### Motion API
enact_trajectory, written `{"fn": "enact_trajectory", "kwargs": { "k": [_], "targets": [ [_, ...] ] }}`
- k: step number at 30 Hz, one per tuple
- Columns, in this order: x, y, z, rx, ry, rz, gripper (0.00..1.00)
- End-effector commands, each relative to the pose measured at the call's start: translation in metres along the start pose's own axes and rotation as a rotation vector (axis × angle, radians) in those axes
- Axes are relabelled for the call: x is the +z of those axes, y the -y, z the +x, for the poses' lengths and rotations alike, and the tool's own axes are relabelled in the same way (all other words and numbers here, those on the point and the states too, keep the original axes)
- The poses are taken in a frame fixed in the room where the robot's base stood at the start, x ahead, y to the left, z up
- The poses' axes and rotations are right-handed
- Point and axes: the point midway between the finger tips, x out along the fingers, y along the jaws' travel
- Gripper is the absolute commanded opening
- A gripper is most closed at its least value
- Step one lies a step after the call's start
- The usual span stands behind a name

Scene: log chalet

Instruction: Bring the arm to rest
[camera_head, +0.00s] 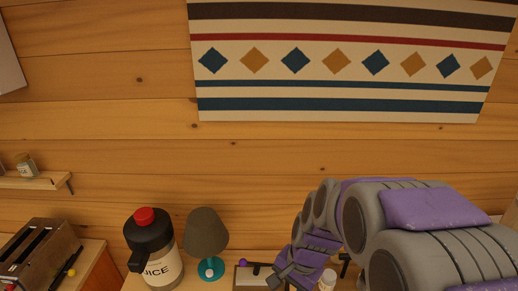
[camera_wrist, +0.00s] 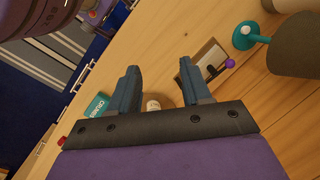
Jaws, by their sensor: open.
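My arm reaches in from the lower right of the head view and bends down toward the table. My gripper (camera_wrist: 160,75) is open in the wrist view, its two dark blue fingers apart. Nothing is held between them. Below the fingers is the wooden table top (camera_wrist: 245,105), with a small white-topped item (camera_wrist: 153,105) on it, seen between the fingers. How high the gripper is above the table I cannot tell.
A juice jug (camera_head: 160,262) with a red top and a lamp (camera_head: 206,235) stand left of my arm. A white bottle (camera_head: 327,280) is beside my arm. A log wall stands behind.

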Motion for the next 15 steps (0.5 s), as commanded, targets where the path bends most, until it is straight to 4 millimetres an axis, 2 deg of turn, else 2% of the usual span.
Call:
{"fn": "enact_trajectory", "kwargs": {
  "k": [1, 9, 15],
  "targets": [
    [0.01, -0.015, 0.001, 0.015, -0.003, -0.053, 0.48],
    [0.064, -0.095, 0.0, 0.129, 0.015, -0.341, 0.48],
    [0.097, -0.152, 0.005, 0.212, 0.037, -0.517, 0.48]
  ]
}}
